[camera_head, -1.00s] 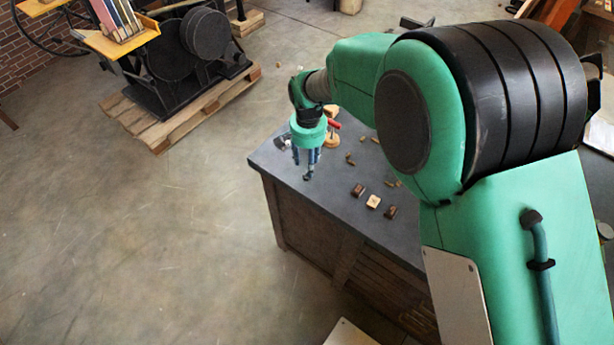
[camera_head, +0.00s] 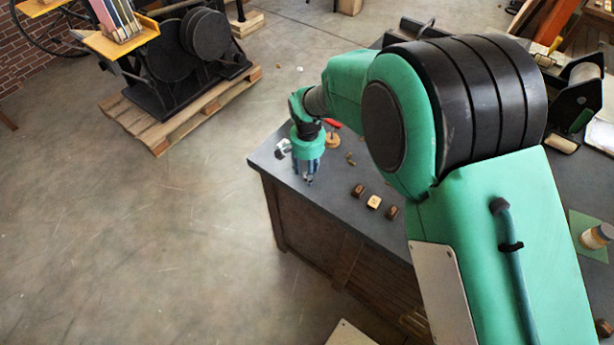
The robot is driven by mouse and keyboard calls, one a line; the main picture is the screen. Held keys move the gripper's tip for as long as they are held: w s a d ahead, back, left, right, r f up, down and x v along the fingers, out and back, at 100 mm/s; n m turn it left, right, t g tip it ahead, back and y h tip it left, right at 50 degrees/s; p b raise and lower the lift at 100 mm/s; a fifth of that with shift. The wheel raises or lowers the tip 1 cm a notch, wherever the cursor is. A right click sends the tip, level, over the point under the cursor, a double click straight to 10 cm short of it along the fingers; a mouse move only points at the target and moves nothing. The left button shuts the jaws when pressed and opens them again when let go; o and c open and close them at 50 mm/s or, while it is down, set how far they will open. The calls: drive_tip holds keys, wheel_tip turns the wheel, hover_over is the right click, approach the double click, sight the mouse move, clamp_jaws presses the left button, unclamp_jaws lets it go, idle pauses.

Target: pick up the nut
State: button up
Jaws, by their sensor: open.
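My gripper (camera_head: 308,178) points down over the near left part of the dark bench top (camera_head: 332,205). Its fingers are low, close to the surface, and open. A small dark spot shows right at the fingertips. It may be the nut or part of the fingertips; I cannot tell which at this size. The fingers hide most of what lies between them, and I cannot tell whether they touch anything.
Several small blocks, one pale (camera_head: 374,202), lie right of the gripper. A red-handled piece on a round wooden base (camera_head: 332,140) and a shiny metal object (camera_head: 283,148) stand behind it. Small brass bits (camera_head: 350,159) lie nearby. My arm covers much of the bench.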

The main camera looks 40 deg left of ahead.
clamp_jaws()
drive_tip(key=shift+r, duration=0.15)
drive_tip(key=shift+r, duration=0.55)
drive_tip(key=shift+s+d+r+p, duration=0.15)
drive_tip(key=shift+d+r+p, duration=0.1)
drive_tip(key=shift+r, duration=0.35)
drive_tip(key=shift+s+d+r+p, duration=0.1)
drive_tip(key=shift+s+r+p, duration=0.1)
drive_tip(key=shift+r, duration=0.4)
drive_tip(key=s+d+r+p, duration=0.1)
drive_tip(key=s+d, duration=0.8)
drive_tip(key=d, duration=0.2)
drive_tip(key=shift+s+d+r, duration=0.15)
drive_tip(key=shift+s+d, duration=0.05)
drive_tip(key=shift+d, duration=0.2)
